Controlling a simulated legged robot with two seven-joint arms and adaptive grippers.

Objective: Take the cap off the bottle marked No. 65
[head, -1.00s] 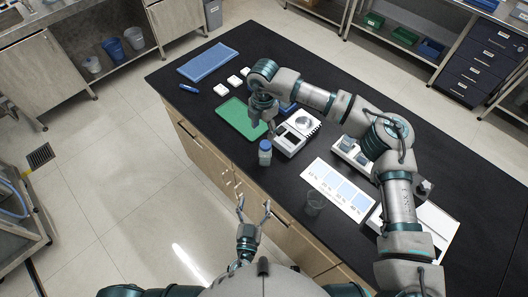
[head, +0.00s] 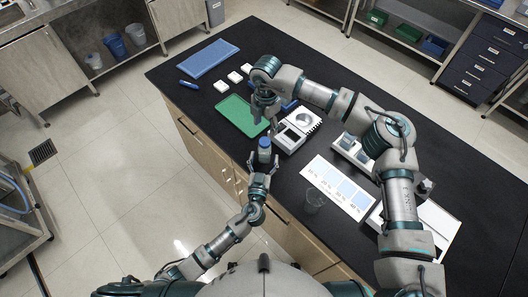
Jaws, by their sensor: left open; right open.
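A small bottle with a blue cap (head: 264,142) stands upright near the front edge of the black bench. Its pale body (head: 264,154) is partly hidden by my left gripper, and any number on it is too small to read. My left gripper (head: 263,162) is open, with its fingers on either side of the bottle's lower part. I cannot tell whether they touch it. My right gripper (head: 269,120) is open and points down just behind the bottle in the picture, apart from the cap.
A green mat (head: 241,115) and a scale (head: 296,131) lie close behind the bottle. A glass beaker (head: 314,200) and a printed sheet (head: 338,186) are to the right. A blue tray (head: 208,58) and several white pieces are farther back left.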

